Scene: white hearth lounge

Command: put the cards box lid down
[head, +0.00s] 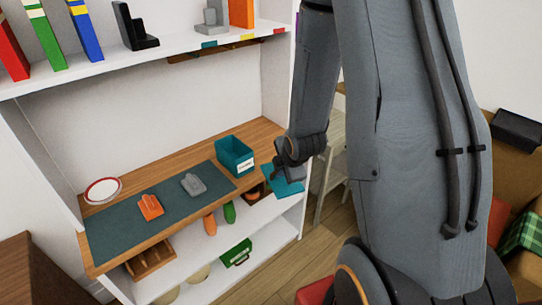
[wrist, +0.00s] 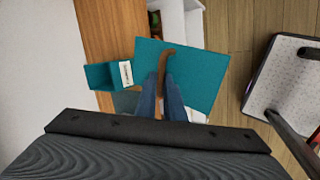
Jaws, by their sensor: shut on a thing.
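The teal cards box (head: 235,155) stands open-topped on the wooden counter, with a white label on its side; the wrist view also shows the box (wrist: 100,76). My gripper (head: 290,160) is shut on the brown handle of the flat teal lid (head: 287,183). In the wrist view the fingers (wrist: 163,78) pinch this handle, and the lid (wrist: 207,78) spreads out beyond them. The lid is held apart from the box, to its right, around the counter's right end. Part of the lid is hidden by my gripper.
A dark mat (head: 165,208) on the counter holds an orange piece (head: 150,207) and a grey piece (head: 193,185). A plate (head: 103,190) lies behind it. The lower shelf holds a green case (head: 237,253). A white stool (head: 333,165) stands right of the shelf unit.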

